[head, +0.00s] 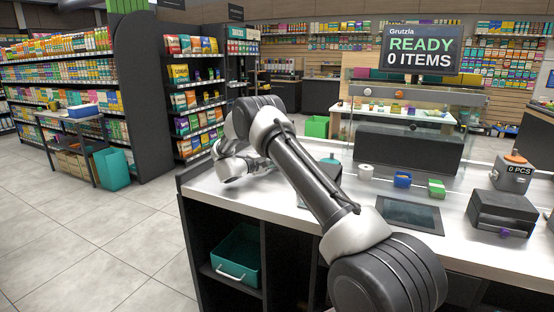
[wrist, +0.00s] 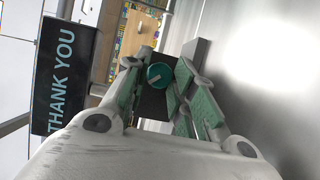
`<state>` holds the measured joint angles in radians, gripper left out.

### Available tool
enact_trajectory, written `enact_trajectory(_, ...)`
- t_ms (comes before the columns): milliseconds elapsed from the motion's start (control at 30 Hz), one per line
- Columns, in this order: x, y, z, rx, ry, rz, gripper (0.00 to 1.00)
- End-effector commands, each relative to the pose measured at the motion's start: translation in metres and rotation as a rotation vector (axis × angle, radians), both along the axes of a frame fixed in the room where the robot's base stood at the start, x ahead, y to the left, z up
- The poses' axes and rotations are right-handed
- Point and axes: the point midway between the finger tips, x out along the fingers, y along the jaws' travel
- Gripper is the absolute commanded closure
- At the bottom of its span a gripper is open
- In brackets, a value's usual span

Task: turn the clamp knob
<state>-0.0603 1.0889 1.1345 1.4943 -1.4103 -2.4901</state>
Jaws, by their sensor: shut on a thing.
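The clamp knob (wrist: 158,76) is a round teal knob with a pale bar across its face, on a dark block (wrist: 154,106). In the wrist view it sits between the fingertips of my gripper (wrist: 157,71), whose green-padded fingers are closed on it from both sides. In the head view, a teal top (head: 329,160) that looks like the knob shows just behind my forearm, above a dark unit (head: 334,172). My forearm hides most of that unit and my fingers there.
On the white counter (head: 262,205) stand a white roll (head: 365,172), a blue bin (head: 402,179), a green bin (head: 436,188), a flat tablet (head: 409,214) and a dark box with a purple knob (head: 503,212). A glass screen lines the back. A teal crate (head: 236,256) sits below.

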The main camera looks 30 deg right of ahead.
Motion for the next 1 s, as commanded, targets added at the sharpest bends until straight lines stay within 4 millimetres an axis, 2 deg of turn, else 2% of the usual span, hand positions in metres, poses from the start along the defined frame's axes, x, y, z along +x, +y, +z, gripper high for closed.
enact_trajectory(300, 0.0003, 0.0000, -0.0003, 0.000, 0.000, 0.002, 0.98)
enact_trajectory(333, 0.0003, 0.0000, -0.0004, 0.000, 0.000, 0.002, 0.69)
enact_trajectory(400, 0.0002, -0.0001, -0.0004, 0.000, 0.000, 0.001, 0.56)
enact_trajectory(433, 0.0002, 0.0000, -0.0004, 0.000, 0.000, 0.001, 0.53)
enact_trajectory(767, 0.0000, 0.0000, -0.0002, 0.006, -0.008, 0.001, 0.53)
enact_trajectory(867, 0.0000, -0.0004, 0.0014, 0.039, -0.051, 0.001, 0.53)
enact_trajectory(1000, -0.0006, -0.0008, 0.0039, 0.154, -0.199, 0.000, 0.53)
